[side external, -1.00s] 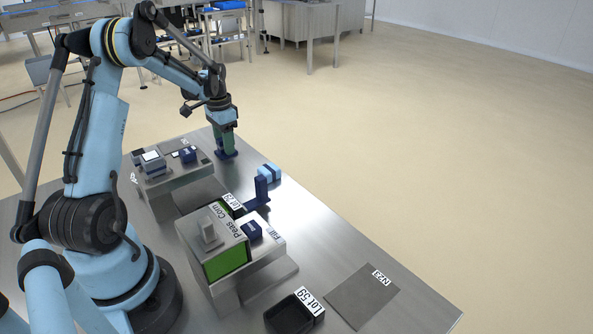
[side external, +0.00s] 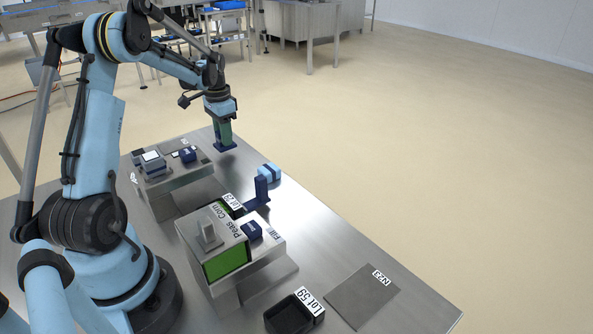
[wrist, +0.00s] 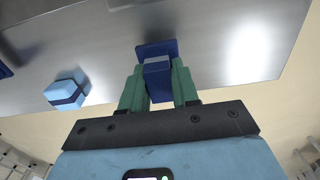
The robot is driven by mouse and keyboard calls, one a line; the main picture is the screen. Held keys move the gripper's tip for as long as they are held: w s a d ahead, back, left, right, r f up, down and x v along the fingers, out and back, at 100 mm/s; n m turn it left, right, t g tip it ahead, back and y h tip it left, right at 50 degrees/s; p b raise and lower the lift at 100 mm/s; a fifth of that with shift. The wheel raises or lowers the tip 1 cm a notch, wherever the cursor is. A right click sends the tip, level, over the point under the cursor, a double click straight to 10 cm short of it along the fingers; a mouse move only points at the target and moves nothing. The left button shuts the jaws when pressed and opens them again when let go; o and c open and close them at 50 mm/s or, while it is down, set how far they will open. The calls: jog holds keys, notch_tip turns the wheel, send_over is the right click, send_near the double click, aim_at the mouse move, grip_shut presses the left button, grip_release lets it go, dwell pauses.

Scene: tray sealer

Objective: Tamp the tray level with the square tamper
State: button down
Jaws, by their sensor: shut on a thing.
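My gripper (side external: 224,138) is shut on the dark blue square tamper (side external: 225,147) at the far end of the bench. In the wrist view the green fingers (wrist: 159,88) clasp its upright blue handle, and its flat square plate (wrist: 150,48) shows beyond the fingertips. The plate appears to be slightly above the steel bench, though the gap is hard to judge. A black tray (side external: 272,321) labelled Lot 59 stands at the near edge and looks empty. Another label, reading Lot 29, shows behind the Peas Corn hopper; what bears it is mostly hidden.
The Peas Corn hopper unit (side external: 222,262) with a Fill button stands mid-bench. A second machine (side external: 175,178) stands behind it. A blue L-shaped stand (side external: 262,190) and a light blue block with a dark band (side external: 270,173) lie near the right edge. A grey mat (side external: 355,300) labelled N23 lies front right.

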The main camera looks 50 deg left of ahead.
jog(key=shift+r, duration=3.3)
jog(key=c, duration=1.4)
grip_release()
jog(key=shift+c, duration=0.2)
grip_shut()
jog(key=s+d+r, duration=0.3)
jog(key=s+d, duration=0.2)
jog(key=d, duration=0.4)
jog(key=s+d+r, duration=0.3)
jog(key=s+d, duration=0.1)
jog(key=d, duration=0.6)
jog(key=s+d+f, duration=0.2)
jog(key=s+d, duration=0.4)
jog(key=shift+a+f, duration=0.15)
jog(key=shift+f, duration=1.5)
jog(key=shift+a+f, duration=0.1)
jog(key=shift+f, duration=1.55)
